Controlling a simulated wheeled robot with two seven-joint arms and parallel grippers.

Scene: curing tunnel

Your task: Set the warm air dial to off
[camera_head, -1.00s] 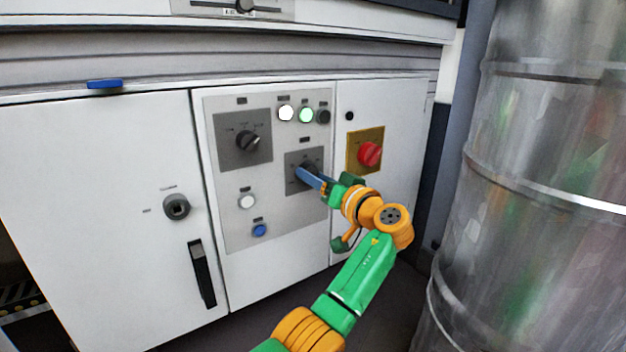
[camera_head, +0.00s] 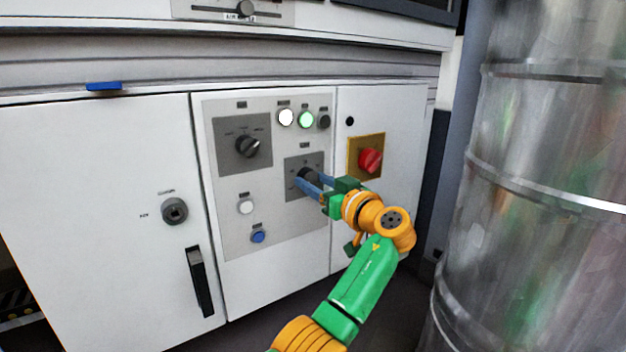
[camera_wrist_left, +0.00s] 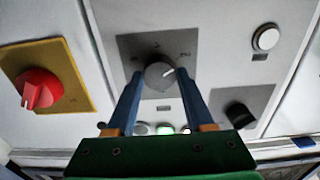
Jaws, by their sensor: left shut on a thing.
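In the wrist view the mark points to the upper right. In the head view this dial (camera_head: 308,174) is the lower right one on the panel, partly hidden by my fingers. My left gripper (camera_head: 310,179) is shut on it, one blue finger on each side; the gripper also shows in the wrist view (camera_wrist_left: 160,88). The printed labels are too small to read, so I cannot confirm which dial is warm air. My right gripper is not in view.
A second black dial (camera_head: 247,145) is at the upper left of the panel. A red rotary switch (camera_head: 370,160) on a yellow plate is close to the right of my gripper. White, green and black buttons line the top. A large metal cylinder (camera_head: 545,190) stands at right.

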